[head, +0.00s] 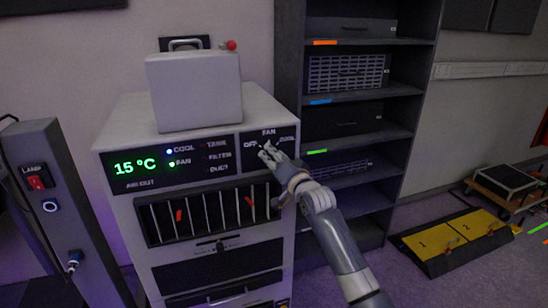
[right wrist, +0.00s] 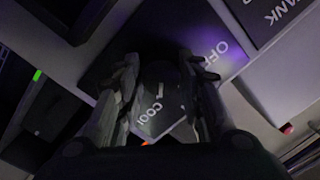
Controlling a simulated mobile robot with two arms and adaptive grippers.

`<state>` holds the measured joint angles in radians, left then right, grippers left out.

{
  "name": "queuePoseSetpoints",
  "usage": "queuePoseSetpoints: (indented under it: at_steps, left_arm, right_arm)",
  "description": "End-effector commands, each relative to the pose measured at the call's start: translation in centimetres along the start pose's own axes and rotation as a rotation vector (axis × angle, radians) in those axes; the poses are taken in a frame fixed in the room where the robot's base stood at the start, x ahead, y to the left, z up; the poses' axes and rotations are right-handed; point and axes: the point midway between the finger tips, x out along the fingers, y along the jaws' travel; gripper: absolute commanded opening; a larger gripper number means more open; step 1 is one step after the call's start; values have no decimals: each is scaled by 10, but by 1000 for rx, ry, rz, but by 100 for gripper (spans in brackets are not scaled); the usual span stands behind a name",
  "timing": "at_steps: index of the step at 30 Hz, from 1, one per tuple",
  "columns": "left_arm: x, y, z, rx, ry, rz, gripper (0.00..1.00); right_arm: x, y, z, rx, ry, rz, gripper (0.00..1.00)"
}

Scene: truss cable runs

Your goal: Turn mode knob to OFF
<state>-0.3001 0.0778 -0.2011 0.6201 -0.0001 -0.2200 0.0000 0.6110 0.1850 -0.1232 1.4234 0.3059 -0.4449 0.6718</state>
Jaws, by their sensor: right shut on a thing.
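The mode knob sits on the dark panel (head: 250,160) at the upper right of the white unit's front. Labels OFF, FAN and COOL surround it. My right gripper (head: 268,152) reaches the panel from the lower right and covers most of the knob. In the right wrist view the gripper (right wrist: 160,75) has a finger on each side of the knob (right wrist: 158,74), shut on it. OFF and COOL show there beside the fingers. The knob's pointer direction is hard to tell. The display (head: 136,167) reads 15 °C, with lights lit at COOL and FAN. My left gripper is not in view.
A white box (head: 195,90) stands on top of the unit (head: 125,120). A dark shelf rack (head: 290,60) is close behind on the right. A lamp post (head: 60,215) with a red switch stands at left. Yellow numbered panels (head: 450,240) lie on the floor at right.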

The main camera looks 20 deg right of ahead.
Motion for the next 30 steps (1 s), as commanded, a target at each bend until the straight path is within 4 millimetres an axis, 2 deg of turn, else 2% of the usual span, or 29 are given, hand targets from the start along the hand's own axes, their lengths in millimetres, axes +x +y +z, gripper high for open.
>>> queuePoseSetpoints:
  at_steps: [8,30]
  left_arm:
    - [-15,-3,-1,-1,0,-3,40]
    - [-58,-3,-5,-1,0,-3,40]
  right_arm:
    - [0,-2,-4,-167,-10,12,11]
    - [0,-4,-4,-862,-56,56,11]
